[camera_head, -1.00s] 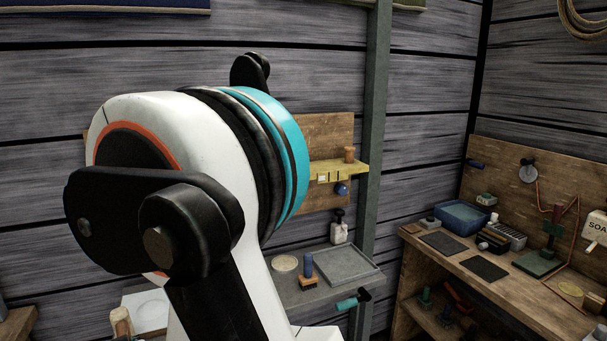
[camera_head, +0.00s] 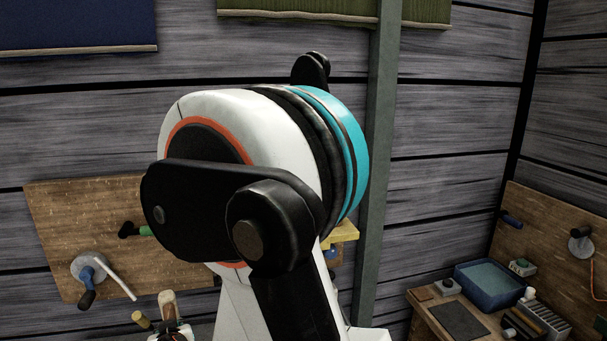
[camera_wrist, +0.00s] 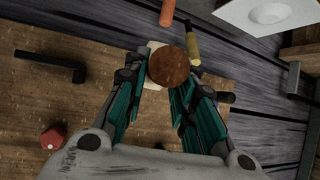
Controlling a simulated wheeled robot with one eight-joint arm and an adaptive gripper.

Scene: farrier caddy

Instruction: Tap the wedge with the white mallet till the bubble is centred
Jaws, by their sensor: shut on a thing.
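In the wrist view my gripper (camera_wrist: 160,93), with teal and black fingers, is shut on a tool seen end-on. Its round brown wooden end (camera_wrist: 168,67) faces the camera, and a pale block (camera_wrist: 153,82) shows behind it; it appears to be the white mallet. I see no wedge or bubble that I can identify.
A wooden wall board (camera_head: 65,225) at the left carries a crank with a black handle (camera_head: 87,298). A bench at the right holds a blue tub (camera_head: 490,287) and a dark mat (camera_head: 458,320). A red knob (camera_wrist: 53,137) and yellow-handled tool (camera_wrist: 192,47) show in the wrist view.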

